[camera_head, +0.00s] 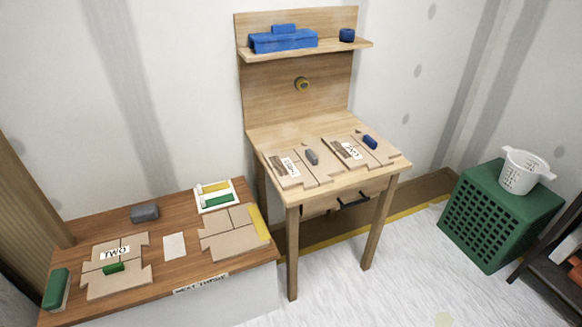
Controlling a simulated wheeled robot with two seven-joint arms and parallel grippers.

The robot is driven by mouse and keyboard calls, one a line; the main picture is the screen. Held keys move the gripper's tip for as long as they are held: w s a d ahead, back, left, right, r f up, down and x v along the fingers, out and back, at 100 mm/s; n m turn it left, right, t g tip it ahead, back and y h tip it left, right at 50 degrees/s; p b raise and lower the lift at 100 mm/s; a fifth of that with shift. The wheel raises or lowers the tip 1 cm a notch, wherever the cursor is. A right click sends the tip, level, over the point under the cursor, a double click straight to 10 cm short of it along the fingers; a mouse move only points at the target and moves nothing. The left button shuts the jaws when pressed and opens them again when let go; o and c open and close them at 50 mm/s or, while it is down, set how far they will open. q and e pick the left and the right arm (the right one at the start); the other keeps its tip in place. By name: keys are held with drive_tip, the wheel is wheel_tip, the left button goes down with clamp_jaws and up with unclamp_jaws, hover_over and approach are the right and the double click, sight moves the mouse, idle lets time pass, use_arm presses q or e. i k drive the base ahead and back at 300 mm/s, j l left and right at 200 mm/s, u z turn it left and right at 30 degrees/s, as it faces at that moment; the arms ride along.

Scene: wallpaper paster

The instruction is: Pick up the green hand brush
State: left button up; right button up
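A green block-shaped object with a pale lower side, which looks like the green hand brush (55,288), lies at the front left corner of the low brown table (190,262). A smaller green piece (113,268) lies on the flat cardboard marked "TWO" (100,280) to its right. Another green piece (219,201) lies in a white tray (203,209) with a yellow piece at the back of the same table. I cannot tell for certain from their shapes which green thing is a brush. Neither of my grippers is in view.
A grey block (144,213), a white card (174,246) and a yellow strip (259,223) lie on the low table. A taller wooden desk (335,131) with a shelf stands right of it. A green crate (490,225) bearing a white basket (521,171) stands at right.

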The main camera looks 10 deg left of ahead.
sight(55, 300)
drive_tip(key=u, duration=2.05)
drive_tip(key=i+j+u, duration=0.3)
drive_tip(key=i, duration=0.35)
drive_tip(key=i+u, duration=0.3)
drive_tip(key=i, duration=0.35)
